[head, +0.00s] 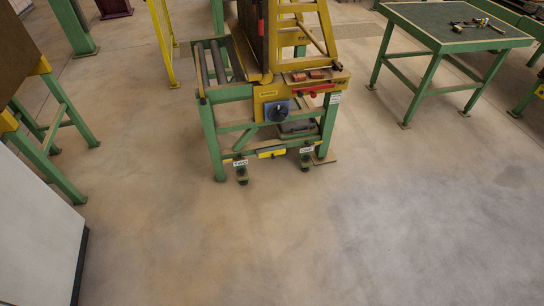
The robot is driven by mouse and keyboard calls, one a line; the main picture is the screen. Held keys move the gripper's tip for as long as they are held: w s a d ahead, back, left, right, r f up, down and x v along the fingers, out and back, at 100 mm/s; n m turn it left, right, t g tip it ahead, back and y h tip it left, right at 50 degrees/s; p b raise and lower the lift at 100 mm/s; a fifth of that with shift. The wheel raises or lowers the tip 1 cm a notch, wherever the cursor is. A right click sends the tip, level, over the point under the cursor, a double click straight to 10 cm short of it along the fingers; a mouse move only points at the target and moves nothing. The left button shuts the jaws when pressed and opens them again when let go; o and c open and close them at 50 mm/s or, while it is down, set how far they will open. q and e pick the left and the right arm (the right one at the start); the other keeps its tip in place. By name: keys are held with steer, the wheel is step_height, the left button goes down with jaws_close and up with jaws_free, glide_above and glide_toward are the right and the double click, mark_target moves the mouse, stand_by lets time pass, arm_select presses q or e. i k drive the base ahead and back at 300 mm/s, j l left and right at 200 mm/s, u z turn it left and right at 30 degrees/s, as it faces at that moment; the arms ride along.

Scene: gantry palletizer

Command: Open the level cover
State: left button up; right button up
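A green-framed machine (212,140) with a yellow upper structure (316,30) stands at the top centre. Its front has a yellow panel with a black dial on a blue plate (277,111) and a red lever (309,91). A small yellow bar-shaped part (270,152) sits on the low front rail between two labelled plates. Below the labels are two dark pedal-like feet (242,174). I cannot tell for sure which part is the level cover, or whether it is open. Neither of my grippers is in view.
Rollers (216,63) lie on the machine's left top. A green table (455,28) with small metal tools stands at the upper right. A green-legged stand (48,172) and a pale cabinet (35,225) are at the left. The concrete floor in front of the machine is clear.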

mark_target(274, 153)
steer(key=i+l, duration=1.05)
steer(key=i+u, duration=0.05)
